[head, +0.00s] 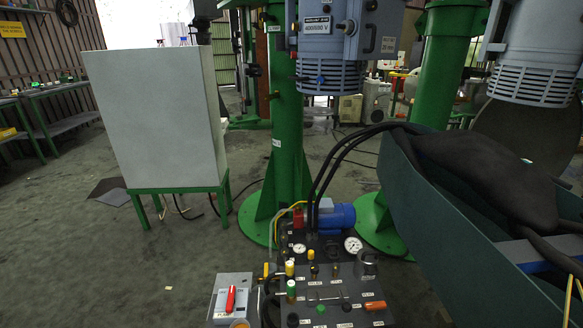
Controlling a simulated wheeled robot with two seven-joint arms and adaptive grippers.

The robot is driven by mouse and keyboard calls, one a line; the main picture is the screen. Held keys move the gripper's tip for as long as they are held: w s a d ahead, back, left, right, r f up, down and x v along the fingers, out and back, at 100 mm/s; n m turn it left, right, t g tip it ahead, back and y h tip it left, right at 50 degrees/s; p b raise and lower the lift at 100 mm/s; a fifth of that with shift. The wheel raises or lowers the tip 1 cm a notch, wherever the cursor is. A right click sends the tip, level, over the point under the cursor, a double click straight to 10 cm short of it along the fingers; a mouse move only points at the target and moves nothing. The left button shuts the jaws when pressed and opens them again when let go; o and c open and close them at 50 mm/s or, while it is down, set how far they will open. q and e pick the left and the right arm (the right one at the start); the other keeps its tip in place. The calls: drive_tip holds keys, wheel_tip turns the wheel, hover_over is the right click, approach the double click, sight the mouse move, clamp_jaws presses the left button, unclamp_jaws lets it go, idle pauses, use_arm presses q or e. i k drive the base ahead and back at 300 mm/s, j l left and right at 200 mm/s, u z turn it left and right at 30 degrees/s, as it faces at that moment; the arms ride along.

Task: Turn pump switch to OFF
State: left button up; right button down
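A small light-grey switch box (222,282) with a red lever (231,298) stands at the bottom, just left of the pump panel. The lever points roughly up and down in the picture. The box's labels are too small to read, so I cannot tell its ON or OFF setting. The dark pump panel (345,292) carries several knobs and valves with yellow, green and orange caps. A blue motor (338,217) and two round gauges sit behind it. Neither of my grippers shows in the head view.
Green columns (288,130) with grey motor housings (330,75) stand behind the panel. A white cabinet (150,120) on a green stand is at left. A dark teal trough (440,230) with a black bulky item fills the right. Floor at lower left is clear.

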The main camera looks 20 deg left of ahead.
sight(231, 301)
drive_tip(key=j+u, duration=0.4)
drive_tip(key=i+j+u, duration=0.1)
drive_tip(key=j+u, duration=0.25)
drive_tip(key=j, duration=0.25)
